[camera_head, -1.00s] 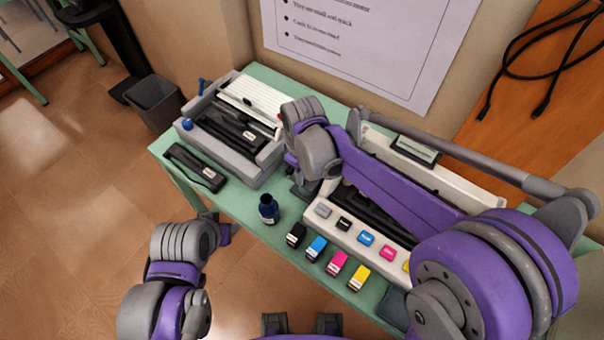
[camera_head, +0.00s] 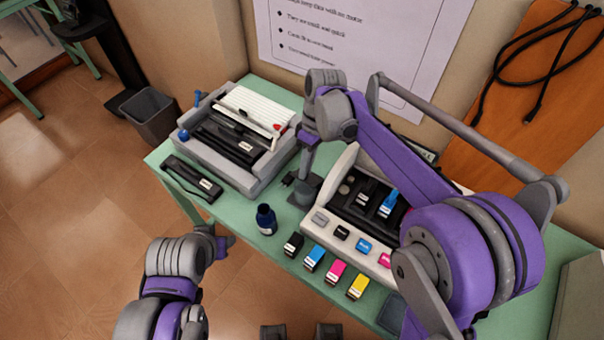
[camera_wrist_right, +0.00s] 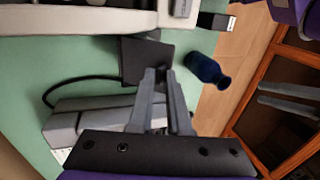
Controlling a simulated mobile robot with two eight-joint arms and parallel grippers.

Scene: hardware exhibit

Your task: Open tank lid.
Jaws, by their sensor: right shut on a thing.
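The grey and white printer (camera_head: 330,224) stands on the green table, with a dark grey tank (camera_head: 309,187) at its left side. My right gripper (camera_head: 306,172) reaches down to this tank from above. In the right wrist view, the fingers of my right gripper (camera_wrist_right: 160,76) are close together at the edge of a dark square piece, which looks like the tank lid (camera_wrist_right: 140,58). They are shut on that edge; how far the lid is raised is hard to tell. My left arm's end (camera_head: 222,243) is low at the left, its fingers not clearly visible.
A dark blue ink bottle (camera_head: 266,220) stands in front of the tank. Black, blue, magenta and yellow cartridges (camera_head: 335,271) line the table's front. A second grey machine (camera_head: 225,150) stands behind left, with a black cartridge (camera_head: 192,180) beside it.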

